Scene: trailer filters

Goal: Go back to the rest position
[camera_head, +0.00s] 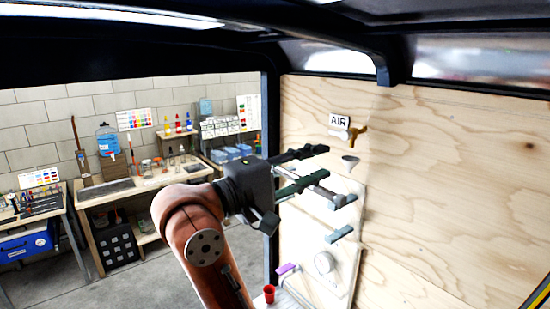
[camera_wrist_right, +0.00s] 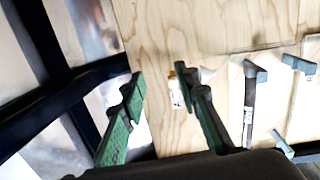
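My right gripper (camera_head: 323,162) is raised in front of the plywood wall (camera_head: 450,150), its fingers pointing right. It also shows in the right wrist view (camera_wrist_right: 160,84), with its two green-and-dark fingers spread apart and nothing between them. My right arm is orange-brown and comes up from the bottom of the head view. My left gripper is not in view.
On the wall are an AIR sign (camera_head: 339,120), a brass valve (camera_head: 357,131) and a small grey funnel (camera_head: 350,160). A white panel with teal brackets (camera_head: 340,234) is below. A red cup (camera_head: 269,293) stands low. Workbenches (camera_head: 130,190) stand behind at left, across open floor.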

